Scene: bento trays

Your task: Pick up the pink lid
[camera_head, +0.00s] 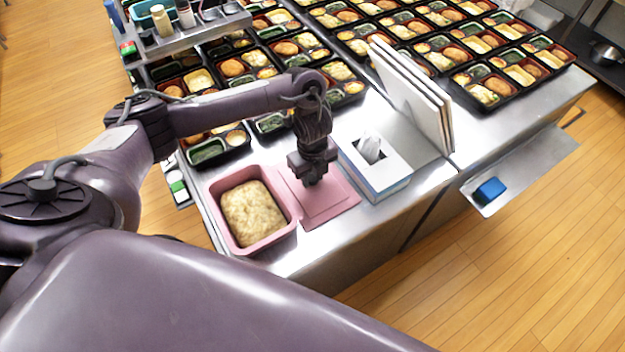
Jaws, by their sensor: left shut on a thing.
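The pink lid (332,203) is a flat square piece near the table's front edge, just right of the pink container. My left gripper (312,182) points down over the middle of the lid and is shut on it. The fingertips are dark and small here, and the gripper hides part of the lid. I cannot tell whether the lid is raised off the table. The pink container (291,221) stands open beside the lid, with a pale, lumpy food (253,214) in it. My right gripper is not in view.
A white and blue tissue box (388,179) stands close to the lid's right side. Upright white panels (425,100) stand behind it. Many filled bento trays (487,97) cover the back of the steel table. A side shelf (535,165) holds a blue block (489,190).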

